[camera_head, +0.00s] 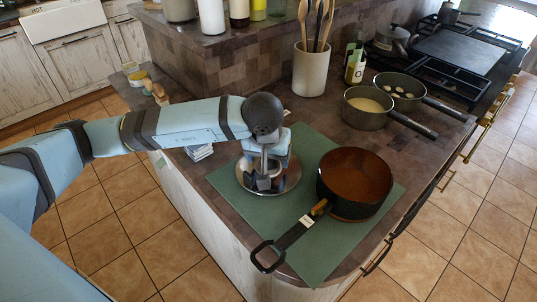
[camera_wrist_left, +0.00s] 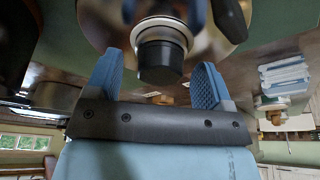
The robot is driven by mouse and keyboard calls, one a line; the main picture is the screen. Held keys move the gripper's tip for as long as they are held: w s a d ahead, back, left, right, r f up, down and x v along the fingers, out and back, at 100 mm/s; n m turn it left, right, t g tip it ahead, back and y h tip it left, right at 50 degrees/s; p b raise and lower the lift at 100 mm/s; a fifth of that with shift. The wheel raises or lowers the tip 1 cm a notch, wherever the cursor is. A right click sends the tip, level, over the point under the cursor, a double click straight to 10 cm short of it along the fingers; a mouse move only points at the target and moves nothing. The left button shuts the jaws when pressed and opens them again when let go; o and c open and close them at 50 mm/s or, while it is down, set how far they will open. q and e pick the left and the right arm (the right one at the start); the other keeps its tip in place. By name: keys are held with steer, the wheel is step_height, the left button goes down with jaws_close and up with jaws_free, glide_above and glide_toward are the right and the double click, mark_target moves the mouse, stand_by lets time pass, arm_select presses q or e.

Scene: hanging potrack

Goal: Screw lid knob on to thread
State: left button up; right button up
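A shiny metal lid (camera_head: 287,184) lies on a green mat (camera_head: 320,150) on the counter. My left gripper (camera_head: 263,183) is directly above the lid's middle, pointing down. In the left wrist view, the black knob (camera_wrist_left: 160,62) with a silver collar (camera_wrist_left: 162,33) is at the lid's centre. The two blue finger pads of my left gripper (camera_wrist_left: 158,68) stand on either side of the knob, with a visible gap at each side. The lid mirrors the knob and fingers. The thread is hidden, so I cannot tell how the knob sits on it. My right gripper is out of view.
A brown pan (camera_head: 355,178) with a long black handle (camera_head: 290,236) stands on the mat, right of the lid. Two saucepans (camera_head: 367,108) (camera_head: 402,90), a utensil crock (camera_head: 310,75) and a bottle (camera_head: 355,66) stand behind. White-blue stacked items (camera_head: 199,151) lie left of the lid.

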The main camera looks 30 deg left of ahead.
arm_select(q)
steer(key=shift+f, duration=0.1)
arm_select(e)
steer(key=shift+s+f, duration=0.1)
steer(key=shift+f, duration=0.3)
arm_select(q)
steer(key=v, duration=1.4)
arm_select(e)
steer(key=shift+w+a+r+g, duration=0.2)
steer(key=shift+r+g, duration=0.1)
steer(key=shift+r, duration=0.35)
arm_select(q)
steer(key=shift+s, duration=0.1)
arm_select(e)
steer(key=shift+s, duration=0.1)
